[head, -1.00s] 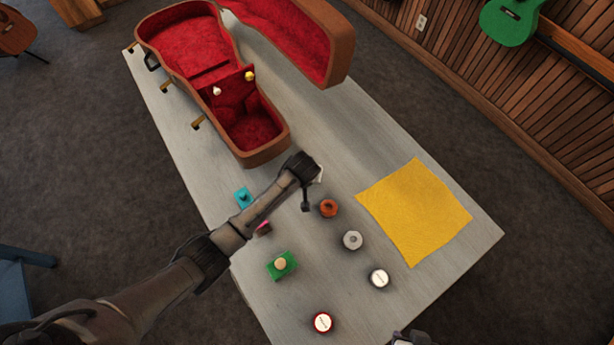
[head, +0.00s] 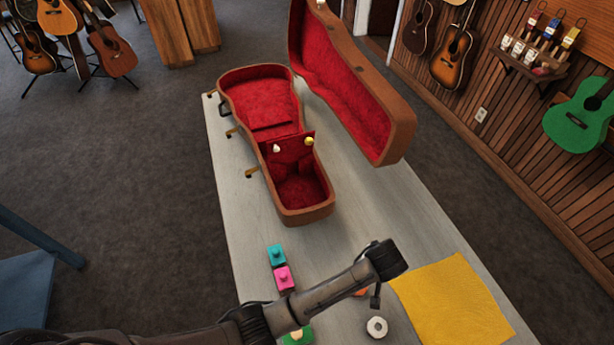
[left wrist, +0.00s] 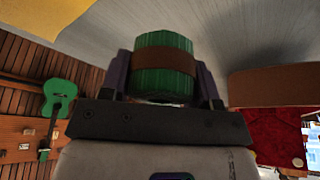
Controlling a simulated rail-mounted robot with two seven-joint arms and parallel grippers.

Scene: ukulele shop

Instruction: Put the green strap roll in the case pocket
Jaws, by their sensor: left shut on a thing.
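The green strap roll (left wrist: 163,58), with a brown band around it, is between the fingers of my left gripper (left wrist: 163,80) in the left wrist view. The gripper is shut on it. The brown case (head: 306,217) lies open with a red lining. Its near compartment, likely the pocket (head: 300,188), is open and looks empty. A red panel with a white knob (head: 276,148) and a yellow knob (head: 309,141) borders it. My right gripper is not in view.
The open lid (head: 398,140) rises along the case's right side. A yellow cloth (head: 455,300) lies at right.

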